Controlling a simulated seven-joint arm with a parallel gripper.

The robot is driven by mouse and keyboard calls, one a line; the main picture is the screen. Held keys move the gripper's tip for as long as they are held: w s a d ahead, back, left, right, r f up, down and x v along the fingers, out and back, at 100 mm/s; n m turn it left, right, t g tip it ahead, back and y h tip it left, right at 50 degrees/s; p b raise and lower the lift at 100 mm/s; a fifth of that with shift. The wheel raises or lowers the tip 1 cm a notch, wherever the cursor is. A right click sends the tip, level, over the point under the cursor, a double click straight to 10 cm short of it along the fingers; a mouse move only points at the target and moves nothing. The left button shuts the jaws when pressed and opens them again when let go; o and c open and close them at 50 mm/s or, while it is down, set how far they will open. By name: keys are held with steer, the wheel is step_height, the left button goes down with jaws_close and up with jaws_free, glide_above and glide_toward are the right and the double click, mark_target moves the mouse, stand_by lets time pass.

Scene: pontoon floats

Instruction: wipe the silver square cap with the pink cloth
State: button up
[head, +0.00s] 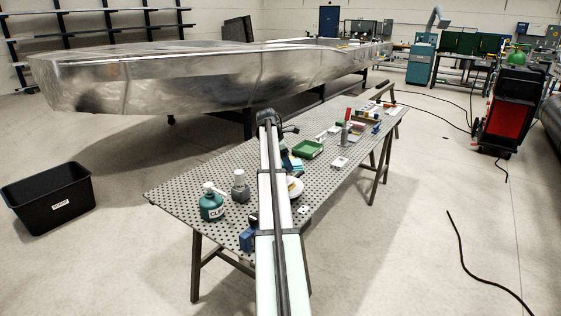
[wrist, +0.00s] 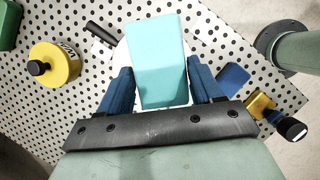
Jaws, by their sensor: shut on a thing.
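My gripper (wrist: 160,85) is shut on a pale turquoise block (wrist: 158,55), with a blue finger on each side of it. The block is in front of a white round plate (wrist: 124,50), which it partly hides; I cannot tell whether they touch. In the head view my arm reaches over the table, and the plate (head: 297,188) shows beside it. I cannot make out a pink cloth for certain in either view. I cannot identify a silver square cap either; a small pale square piece (head: 340,163) lies right of the green tray, its details too small to tell.
A yellow round container (wrist: 57,66) and a blue block (wrist: 233,76) flank my gripper in the wrist view.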

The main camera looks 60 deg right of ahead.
steer(key=shift+f, duration=3)
steer(key=shift+w+f, duration=0.7)
steer(key=shift+w, duration=1.25)
steer(key=shift+s, duration=2)
step_height(320, 180, up, 2)
steer(key=shift+w+r, duration=0.1)
steer(key=shift+r, duration=2.9)
steer(key=shift+w, duration=0.1)
